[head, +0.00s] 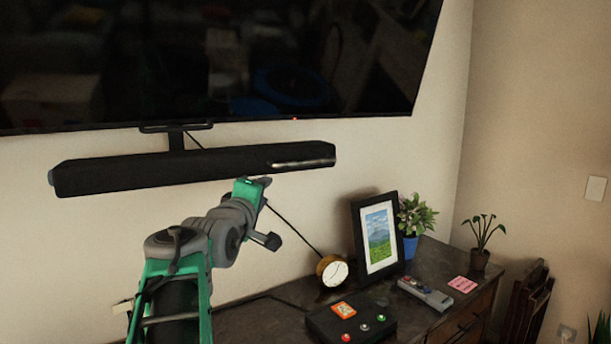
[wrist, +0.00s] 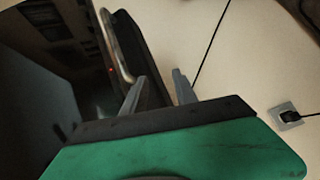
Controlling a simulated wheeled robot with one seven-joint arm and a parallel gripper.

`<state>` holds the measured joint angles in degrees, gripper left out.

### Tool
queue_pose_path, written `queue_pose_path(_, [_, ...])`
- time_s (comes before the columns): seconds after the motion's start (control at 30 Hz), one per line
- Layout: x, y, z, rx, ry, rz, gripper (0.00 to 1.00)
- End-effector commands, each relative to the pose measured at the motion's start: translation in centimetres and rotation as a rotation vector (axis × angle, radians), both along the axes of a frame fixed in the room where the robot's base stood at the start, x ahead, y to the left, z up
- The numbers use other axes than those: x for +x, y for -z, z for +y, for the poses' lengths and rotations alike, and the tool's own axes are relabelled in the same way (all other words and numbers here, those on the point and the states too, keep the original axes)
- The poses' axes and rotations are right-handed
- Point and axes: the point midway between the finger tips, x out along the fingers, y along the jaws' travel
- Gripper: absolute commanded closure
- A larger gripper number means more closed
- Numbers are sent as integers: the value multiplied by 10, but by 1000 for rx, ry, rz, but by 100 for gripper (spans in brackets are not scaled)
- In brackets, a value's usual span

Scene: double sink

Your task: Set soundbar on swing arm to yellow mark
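The long black soundbar (head: 190,166) hangs below the wall television on a swing arm (head: 176,138). A shiny handle-like strip (head: 300,163) is on its front near the right end. In the head view my gripper (head: 262,181) is just below and in front of the soundbar, left of the strip. In the wrist view my gripper (wrist: 158,92) has its two grey fingers apart, with the dark soundbar (wrist: 150,60) showing between and beyond them. The shiny strip (wrist: 117,48) is near the left finger; contact cannot be told. No yellow mark is discernible.
The television (head: 220,60) is close above. A dark cabinet (head: 275,318) below carries a round clock (head: 333,271), picture frame (head: 377,238), remote (head: 425,293), black button box (head: 350,322) and plants (head: 412,225). A cable (head: 290,225) hangs along the wall.

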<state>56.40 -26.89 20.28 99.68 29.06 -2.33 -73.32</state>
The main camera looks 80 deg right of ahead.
Motion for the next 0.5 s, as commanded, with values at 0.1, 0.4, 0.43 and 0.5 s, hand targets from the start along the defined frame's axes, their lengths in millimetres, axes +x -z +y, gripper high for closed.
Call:
queue_pose_path(0.1, [-57,-29,-17,-108,135,98,66])
queue_pose_path(0.4, [-77,-47,-53,-137,178,136,66])
queue_pose_path(0.43, [-77,-49,-59,-137,178,135,66])
queue_pose_path(0.5, [-78,-50,-73,-137,177,134,66])
